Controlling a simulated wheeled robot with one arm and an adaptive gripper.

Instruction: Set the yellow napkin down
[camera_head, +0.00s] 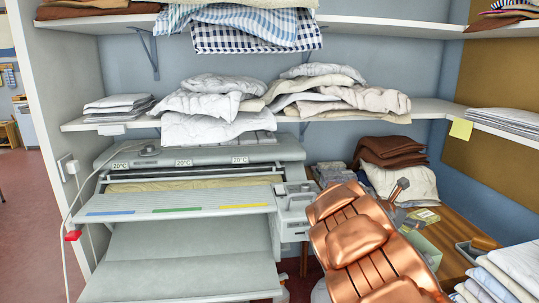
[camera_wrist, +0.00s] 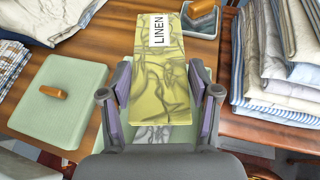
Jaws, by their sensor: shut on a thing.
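My gripper (camera_wrist: 163,88) has its purple-padded fingers on both sides of a flat, folded-looking yellow patterned piece (camera_wrist: 160,72), which I take to be the yellow napkin. A white LINEN label lies over its far part. The yellow piece is held over the wooden table (camera_wrist: 115,45); I cannot tell whether it touches anything below. In the head view my gripper (camera_head: 398,190) is at the right, beyond my copper arm, and a yellow-green patch of the piece (camera_head: 426,215) shows beside it. My arm hides part of the table.
A green pad (camera_wrist: 60,105) with a wooden handle lies left. Striped folded cloths (camera_wrist: 290,50) are stacked right. A grey tray (camera_wrist: 200,28) holding a brown object is at the back. The ironer (camera_head: 185,190) stands left of my arm. Bare wood shows left of the yellow piece.

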